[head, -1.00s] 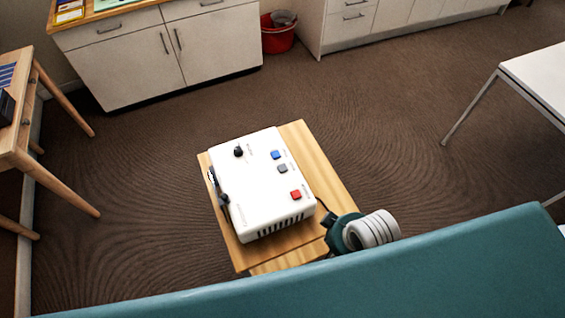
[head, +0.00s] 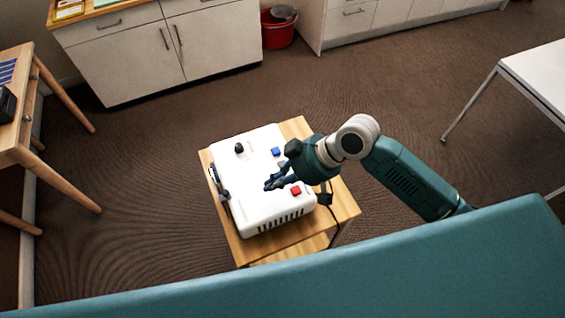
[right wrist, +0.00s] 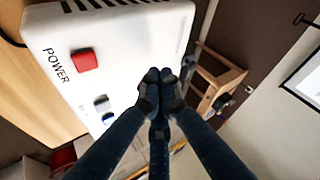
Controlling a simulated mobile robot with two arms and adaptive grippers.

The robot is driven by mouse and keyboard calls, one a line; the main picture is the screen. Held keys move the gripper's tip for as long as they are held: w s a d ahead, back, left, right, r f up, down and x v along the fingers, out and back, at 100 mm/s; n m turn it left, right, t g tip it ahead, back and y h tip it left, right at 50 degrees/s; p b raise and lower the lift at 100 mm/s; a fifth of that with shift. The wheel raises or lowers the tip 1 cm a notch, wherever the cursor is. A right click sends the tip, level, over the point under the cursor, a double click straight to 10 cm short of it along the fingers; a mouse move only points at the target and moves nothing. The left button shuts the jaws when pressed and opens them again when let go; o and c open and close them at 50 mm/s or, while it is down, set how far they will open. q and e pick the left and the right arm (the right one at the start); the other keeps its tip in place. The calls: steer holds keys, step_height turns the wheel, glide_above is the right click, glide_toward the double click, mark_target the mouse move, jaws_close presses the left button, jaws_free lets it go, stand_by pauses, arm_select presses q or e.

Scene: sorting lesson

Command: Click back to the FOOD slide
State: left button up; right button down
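A white slide projector box (head: 248,205) lies on a small wooden table. Its top carries a red button (head: 296,190), a blue button (head: 275,152) and a black knob (head: 239,148). A grey button between red and blue is mostly hidden by my right gripper in the head view. In the right wrist view the red button (right wrist: 84,60) has the word POWER beside it, and the grey button (right wrist: 101,102) shows beyond. My right gripper (head: 270,186) is over the box top; its fingertips are together and empty. Whether they touch the box I cannot tell. My left gripper is out of view.
The wooden table (head: 345,205) has a dark cable at its right side. A wooden desk (head: 28,140) stands left, a white table (head: 540,75) right. White cabinets (head: 215,48) and a red bucket (head: 278,33) are at the back. Open carpet lies between.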

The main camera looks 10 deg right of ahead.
step_height(320, 180, up, 6)
steer(key=m+y, duration=0.1)
steer(key=m, duration=0.1)
glide_above(283, 164)
steer(key=shift+w+d+r, duration=0.1)
steer(key=shift+d+r, duration=0.3)
steer(key=shift+f, duration=0.2)
step_height(283, 164, down, 7)
steer(key=b, duration=0.6)
steer(key=shift+b, duration=0.35)
steer(key=shift+f+b, duration=0.35)
steer(key=shift+f, duration=0.4)
steer(key=shift+f, duration=0.2)
steer(key=shift+f, duration=0.25)
